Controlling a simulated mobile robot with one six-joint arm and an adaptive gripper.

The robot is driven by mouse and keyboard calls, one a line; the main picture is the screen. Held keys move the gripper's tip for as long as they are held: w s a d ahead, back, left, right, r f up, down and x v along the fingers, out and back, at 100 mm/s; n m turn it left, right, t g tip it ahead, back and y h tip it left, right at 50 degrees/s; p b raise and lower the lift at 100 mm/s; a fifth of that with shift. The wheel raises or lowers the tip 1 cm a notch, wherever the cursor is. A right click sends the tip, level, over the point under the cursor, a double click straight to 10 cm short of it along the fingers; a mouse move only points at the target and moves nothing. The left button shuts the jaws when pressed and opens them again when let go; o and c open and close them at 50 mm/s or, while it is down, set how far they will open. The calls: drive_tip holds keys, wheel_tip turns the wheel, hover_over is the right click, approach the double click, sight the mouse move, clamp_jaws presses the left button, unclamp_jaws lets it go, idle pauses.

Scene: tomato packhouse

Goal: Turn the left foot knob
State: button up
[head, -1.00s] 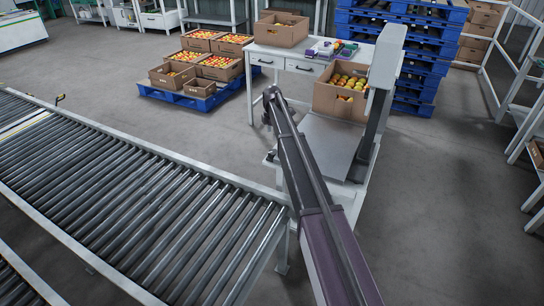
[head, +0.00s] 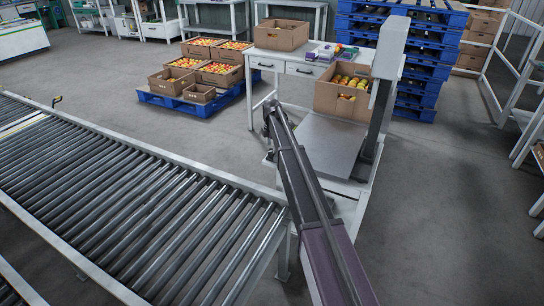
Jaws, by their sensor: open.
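The weighing scale has a flat grey platform (head: 322,140) and a tall grey column (head: 391,62); it stands on a white bench (head: 352,205). My arm reaches from the bottom of the head view up to the left edge of the platform and covers part of the scale and bench.
A roller conveyor (head: 130,205) fills the left. A carton of tomatoes (head: 327,98) stands behind the platform. A white table (head: 265,57) carries an open carton (head: 281,36). Tomato crates sit on a blue pallet (head: 165,101). Floor on the right is clear.

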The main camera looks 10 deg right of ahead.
drive_tip(key=shift+f+b, duration=1.05)
drive_tip(key=shift+f, duration=0.3)
drive_tip(key=c, duration=0.9)
